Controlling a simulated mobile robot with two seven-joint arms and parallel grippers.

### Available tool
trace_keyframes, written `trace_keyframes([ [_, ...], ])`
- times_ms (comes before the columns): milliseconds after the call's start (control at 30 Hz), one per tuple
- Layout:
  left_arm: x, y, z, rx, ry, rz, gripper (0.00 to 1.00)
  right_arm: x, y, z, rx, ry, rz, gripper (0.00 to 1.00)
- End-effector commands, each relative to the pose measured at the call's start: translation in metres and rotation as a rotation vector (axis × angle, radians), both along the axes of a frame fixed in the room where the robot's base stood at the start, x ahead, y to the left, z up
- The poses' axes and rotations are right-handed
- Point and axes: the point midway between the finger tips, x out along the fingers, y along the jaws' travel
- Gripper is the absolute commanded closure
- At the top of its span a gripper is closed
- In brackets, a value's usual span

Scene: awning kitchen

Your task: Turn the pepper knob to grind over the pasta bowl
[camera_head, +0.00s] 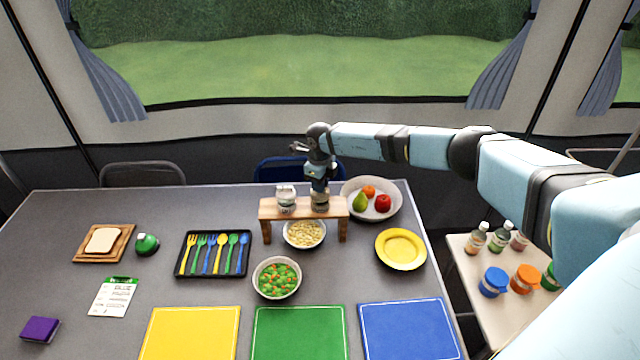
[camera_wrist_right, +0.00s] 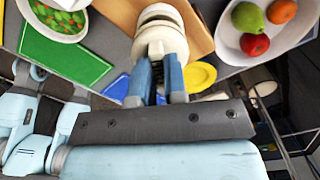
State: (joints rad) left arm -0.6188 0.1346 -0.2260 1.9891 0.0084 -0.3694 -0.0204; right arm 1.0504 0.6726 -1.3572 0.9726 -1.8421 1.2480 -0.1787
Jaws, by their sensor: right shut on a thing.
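A small wooden stand (camera_head: 269,211) bridges the pasta bowl (camera_head: 304,234), which sits on the table under it. Two grinders stand on top, side by side: a left grinder (camera_head: 286,199) and a right grinder (camera_head: 320,204). I cannot read which one is pepper. My right gripper (camera_head: 319,184) comes from above and is shut on the knob of the right grinder. In the right wrist view, the gripper's blue fingers (camera_wrist_right: 162,76) lie on both sides of the pale grinder (camera_wrist_right: 160,30), partly hiding it. My left gripper is out of view.
A fruit bowl (camera_head: 349,205) stands just right of the stand, and a yellow plate (camera_head: 401,249) is in front of it. A vegetable bowl (camera_head: 277,278) sits in front of the pasta. A cutlery tray (camera_head: 213,274) lies to the left. Coloured mats line the front.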

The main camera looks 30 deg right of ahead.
Motion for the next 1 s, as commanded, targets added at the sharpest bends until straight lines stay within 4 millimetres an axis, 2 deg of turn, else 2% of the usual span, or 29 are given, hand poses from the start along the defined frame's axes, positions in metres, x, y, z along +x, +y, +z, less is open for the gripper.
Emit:
trace_keyframes([
  [600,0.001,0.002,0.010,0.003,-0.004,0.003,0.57,0.000,0.000,0.001,0.000,0.000,-0.551,1.00],
  [1000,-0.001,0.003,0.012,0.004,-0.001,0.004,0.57,0.000,0.000,0.001,-0.001,-0.001,-0.738,1.00],
])
